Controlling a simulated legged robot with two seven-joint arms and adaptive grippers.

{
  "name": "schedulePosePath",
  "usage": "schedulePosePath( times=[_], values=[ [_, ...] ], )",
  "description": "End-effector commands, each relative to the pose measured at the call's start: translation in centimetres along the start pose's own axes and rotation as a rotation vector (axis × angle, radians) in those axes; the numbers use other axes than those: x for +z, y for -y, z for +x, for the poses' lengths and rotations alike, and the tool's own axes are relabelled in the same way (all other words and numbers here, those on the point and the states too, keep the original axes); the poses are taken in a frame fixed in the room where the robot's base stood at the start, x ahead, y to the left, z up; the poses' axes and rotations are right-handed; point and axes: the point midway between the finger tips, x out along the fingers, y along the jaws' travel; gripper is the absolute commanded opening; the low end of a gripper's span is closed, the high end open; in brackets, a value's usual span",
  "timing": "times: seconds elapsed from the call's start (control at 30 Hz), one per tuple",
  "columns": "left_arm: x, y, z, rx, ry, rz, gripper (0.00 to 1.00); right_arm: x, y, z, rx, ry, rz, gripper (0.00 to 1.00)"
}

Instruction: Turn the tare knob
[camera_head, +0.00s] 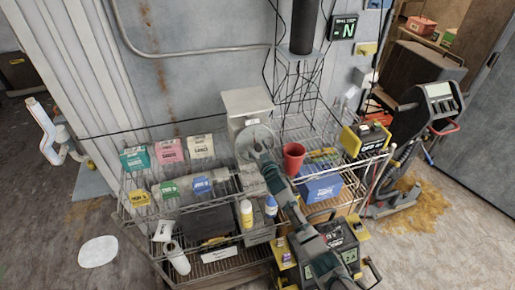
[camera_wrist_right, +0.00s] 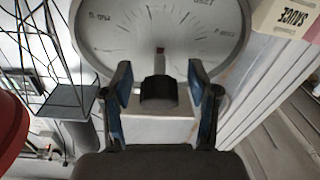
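A grey scale (camera_head: 247,103) with a round pale dial (camera_head: 254,138) stands on the wire shelf. In the right wrist view, the dial (camera_wrist_right: 165,40) shows upside down with printed marks. The black tare knob (camera_wrist_right: 158,92) sticks out at the dial's edge. My right gripper (camera_head: 262,155) is in front of the dial, and its arm hides part of the scale. In the right wrist view, the right gripper (camera_wrist_right: 160,95) is open, with one blue-grey finger on each side of the knob. A gap shows between each finger and the knob. My left gripper is not in view.
A red cup (camera_head: 293,158) stands just right of my right arm. Several small colored boxes, including a pink one (camera_head: 171,149), sit to the left on the wire rack (camera_head: 222,153). A sauce box (camera_wrist_right: 290,18) is close to the dial. A blue bin (camera_head: 320,189) is below the cup.

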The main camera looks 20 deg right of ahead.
Motion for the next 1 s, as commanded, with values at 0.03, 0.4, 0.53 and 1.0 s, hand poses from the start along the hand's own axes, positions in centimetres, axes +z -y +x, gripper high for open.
schedulePosePath(
  times=[0.03, 0.4, 0.53, 1.0],
  values=[
    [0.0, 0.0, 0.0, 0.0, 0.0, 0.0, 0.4, 0.0, 0.0, 0.0, 0.0, 0.0, 0.0, 0.6],
    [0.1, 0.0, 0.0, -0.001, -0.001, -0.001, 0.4, 0.1, 0.0, -1.6, 0.0, 0.0, 0.001, 0.6],
    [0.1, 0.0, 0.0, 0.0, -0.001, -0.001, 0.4, 0.2, 0.0, -4.1, -0.001, 0.001, 0.001, 0.6],
    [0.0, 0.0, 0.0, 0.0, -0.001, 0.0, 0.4, 0.2, 0.0, -11.6, 0.0, 0.002, 0.001, 0.6]
  ],
)
